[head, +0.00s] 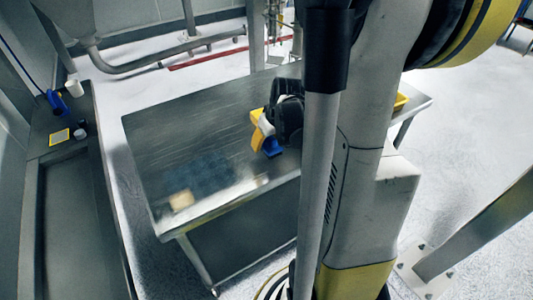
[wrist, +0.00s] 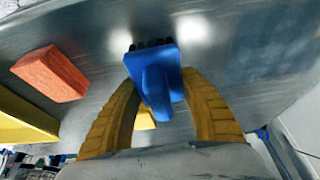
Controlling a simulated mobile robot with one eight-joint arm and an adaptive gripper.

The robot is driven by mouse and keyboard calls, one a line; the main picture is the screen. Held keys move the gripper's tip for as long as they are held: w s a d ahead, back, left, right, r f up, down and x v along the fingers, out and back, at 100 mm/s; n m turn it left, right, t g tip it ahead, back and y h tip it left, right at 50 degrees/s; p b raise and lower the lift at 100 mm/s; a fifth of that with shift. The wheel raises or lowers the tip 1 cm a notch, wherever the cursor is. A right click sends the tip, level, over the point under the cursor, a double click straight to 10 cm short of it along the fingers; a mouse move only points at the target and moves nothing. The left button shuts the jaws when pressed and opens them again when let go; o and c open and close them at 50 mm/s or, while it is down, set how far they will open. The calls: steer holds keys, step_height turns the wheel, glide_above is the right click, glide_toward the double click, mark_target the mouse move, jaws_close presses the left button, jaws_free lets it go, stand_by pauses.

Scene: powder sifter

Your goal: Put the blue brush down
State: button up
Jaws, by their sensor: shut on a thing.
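The blue brush (wrist: 154,75) is between the two yellow fingers of my gripper (wrist: 160,82) in the wrist view, with its dark bristles pointing toward the top of the picture. My gripper is shut on its handle. In the head view the blue brush (head: 272,147) shows as a small blue patch under my gripper (head: 263,135), over the right part of the metal table (head: 150,135). My arm hides much of the gripper there. I cannot tell whether the bristles touch the table top.
An orange-red block (wrist: 50,74) and a yellow container's edge (wrist: 22,118) lie left of the brush in the wrist view. A pale block (head: 181,200) sits near the table's front edge. A side counter (head: 62,145) holds small items. The table's left middle is clear.

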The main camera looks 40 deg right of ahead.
mark_target(267, 150)
steer(key=shift+f+b, duration=0.95)
steer(key=shift+f, duration=0.95)
steer(key=shift+f+b, duration=0.25)
steer(key=shift+b, duration=0.05)
steer(key=o, duration=1.3)
steer(key=shift+r, duration=0.1)
